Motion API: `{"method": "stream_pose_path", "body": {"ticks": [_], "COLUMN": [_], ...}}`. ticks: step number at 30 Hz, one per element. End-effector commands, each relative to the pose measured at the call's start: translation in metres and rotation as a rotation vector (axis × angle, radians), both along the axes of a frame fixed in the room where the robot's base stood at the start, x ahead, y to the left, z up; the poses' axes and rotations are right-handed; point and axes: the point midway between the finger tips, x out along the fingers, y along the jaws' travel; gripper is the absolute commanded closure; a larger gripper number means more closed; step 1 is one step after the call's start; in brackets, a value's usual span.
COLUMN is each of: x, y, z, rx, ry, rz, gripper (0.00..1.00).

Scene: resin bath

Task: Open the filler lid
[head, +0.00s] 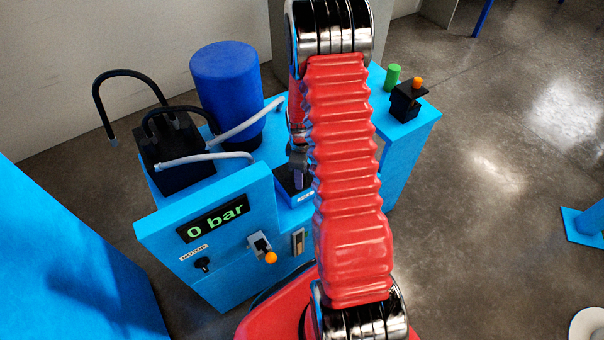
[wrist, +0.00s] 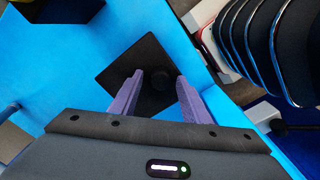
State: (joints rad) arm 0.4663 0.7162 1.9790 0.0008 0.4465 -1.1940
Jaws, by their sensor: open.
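The filler lid (wrist: 138,58) is a black square plate with a round black knob (wrist: 160,79) on it. In the wrist view it appears to lie flat on the blue top of the machine. My gripper (wrist: 159,86) is open, its two purple-grey fingers on either side of the knob; I cannot tell whether they touch it. In the head view my red arm hides most of this spot. A dark part of the lid (head: 287,184) shows left of the arm, beside a small white label. My gripper (head: 298,163) shows only partly there.
A panel reading "0 bar" (head: 213,218) with an orange-tipped lever (head: 270,257) stands in front. A blue drum (head: 228,85), a black box (head: 178,158) and grey hoses are on the left. A black block with an orange button (head: 405,98) is on the right.

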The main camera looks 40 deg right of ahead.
Motion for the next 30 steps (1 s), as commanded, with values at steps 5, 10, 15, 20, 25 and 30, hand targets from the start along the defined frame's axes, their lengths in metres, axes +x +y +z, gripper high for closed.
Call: {"method": "stream_pose_path", "body": {"ticks": [5, 10, 15, 20, 25, 30], "x": [0.0001, 0.0001, 0.0001, 0.0001, 0.0000, 0.0001], "y": [-0.0002, -0.0002, -0.0002, -0.0002, -0.0001, -0.0001], "z": [-0.0016, -0.0014, -0.0012, -0.0012, -0.0012, -0.0011], "rx": [-0.001, -0.001, 0.000, 0.000, 0.000, 0.000], "ry": [-0.001, -0.001, 0.000, 0.000, 0.000, 0.000], "rz": [0.000, 0.000, 0.000, 0.000, 0.000, 0.000], "gripper": [0.57, 0.61, 0.73, 0.84, 0.96, 1.00]}}
